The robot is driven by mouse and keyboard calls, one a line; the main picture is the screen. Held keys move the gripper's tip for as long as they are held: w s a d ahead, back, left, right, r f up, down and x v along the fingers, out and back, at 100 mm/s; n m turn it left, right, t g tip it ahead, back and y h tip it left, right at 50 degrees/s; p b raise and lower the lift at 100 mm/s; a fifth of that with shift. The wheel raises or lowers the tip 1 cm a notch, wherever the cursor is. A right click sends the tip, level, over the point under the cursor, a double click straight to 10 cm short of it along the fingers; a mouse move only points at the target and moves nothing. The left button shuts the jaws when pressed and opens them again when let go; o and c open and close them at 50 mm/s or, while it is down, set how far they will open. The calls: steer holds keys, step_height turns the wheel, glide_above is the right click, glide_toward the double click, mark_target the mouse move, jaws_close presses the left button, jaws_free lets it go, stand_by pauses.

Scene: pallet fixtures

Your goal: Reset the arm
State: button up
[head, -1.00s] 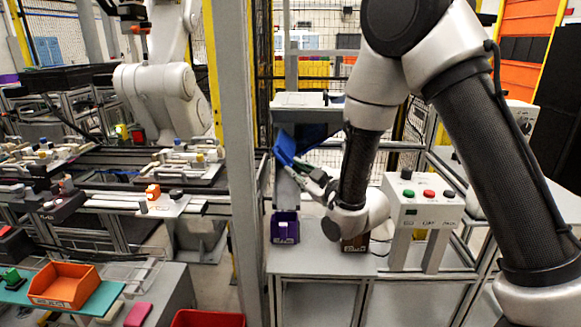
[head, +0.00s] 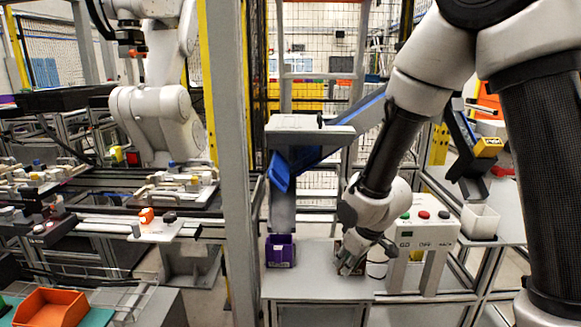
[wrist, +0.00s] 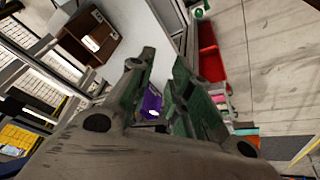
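My arm comes in from the right in the head view and bends down to the grey table (head: 315,287). My gripper (head: 347,268) points down over this table, in front of a brown box that it partly hides. In the wrist view my gripper (wrist: 164,58) has its two fingers apart, with nothing held between them. A purple bin (head: 280,251) stands on the table to the left of the gripper. It also shows beyond the fingers in the wrist view (wrist: 152,103). The brown box (wrist: 90,36) shows at the upper left there.
A control box with buttons (head: 424,228) stands close to the right of my gripper. A blue chute (head: 280,171) is behind the purple bin. A grey post (head: 232,150) separates the left workstation, with another white robot arm (head: 160,110). An orange bin (head: 50,308) is at lower left.

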steer(key=s+d+r+m+h, duration=0.2)
steer(key=s+d+r+m, duration=0.6)
steer(key=s+d+r, duration=1.1)
step_height(320, 180, up, 4)
steer(key=d, duration=0.2)
steer(key=shift+s+d+r+t, duration=0.2)
steer(key=shift+s+d+t, duration=0.1)
steer(key=shift+d, duration=0.05)
